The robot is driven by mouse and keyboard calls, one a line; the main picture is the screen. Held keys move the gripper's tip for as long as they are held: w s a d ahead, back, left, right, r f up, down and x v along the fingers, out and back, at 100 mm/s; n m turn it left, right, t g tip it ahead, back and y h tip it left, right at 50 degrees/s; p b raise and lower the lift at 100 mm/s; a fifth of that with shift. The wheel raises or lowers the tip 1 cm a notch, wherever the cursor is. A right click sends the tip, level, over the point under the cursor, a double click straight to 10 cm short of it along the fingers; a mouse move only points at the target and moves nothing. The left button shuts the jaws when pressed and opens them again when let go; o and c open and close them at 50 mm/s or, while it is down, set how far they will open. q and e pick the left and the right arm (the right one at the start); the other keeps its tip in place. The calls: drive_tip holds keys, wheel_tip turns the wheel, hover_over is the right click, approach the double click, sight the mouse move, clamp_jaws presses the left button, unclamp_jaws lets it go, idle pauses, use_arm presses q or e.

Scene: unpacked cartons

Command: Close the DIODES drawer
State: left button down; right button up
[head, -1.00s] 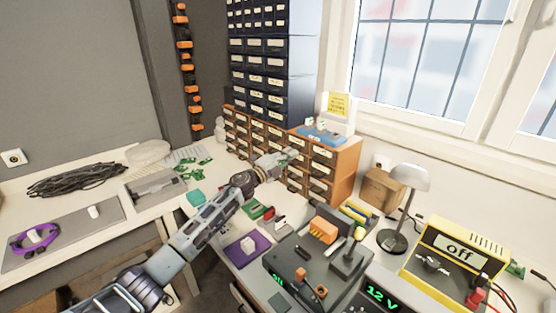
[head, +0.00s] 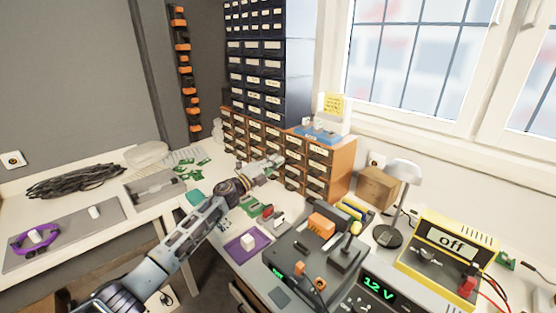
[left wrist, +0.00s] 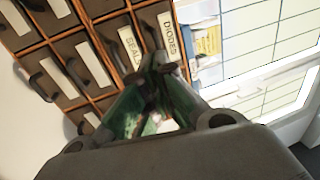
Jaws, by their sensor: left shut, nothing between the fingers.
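The DIODES drawer (left wrist: 172,38) shows in the left wrist view as a dark front with a white label, at the edge of a wooden cabinet beside the SEALS drawer (left wrist: 130,46). Whether it stands out from the cabinet cannot be told clearly. My left gripper (head: 279,160) is shut and empty, in front of the small wooden drawer cabinet (head: 343,170) in the head view. In the left wrist view its green-padded fingers (left wrist: 152,78) overlap the lower ends of both drawer fronts; contact cannot be told. My right gripper is not in view.
A blue tray with a yellow note (head: 333,104) sits on the cabinet. A taller dark drawer stack (head: 258,65) stands behind. A grey device (head: 318,255), a lamp (head: 402,175) and a yellow power supply (head: 450,250) stand to the right and front. A purple mat (head: 247,245) lies near the table edge.

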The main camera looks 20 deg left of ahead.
use_arm(q)
drive_tip(key=v, duration=0.7)
drive_tip(key=shift+s+a, duration=0.2)
drive_tip(key=shift+s, duration=0.15)
idle(0.6)
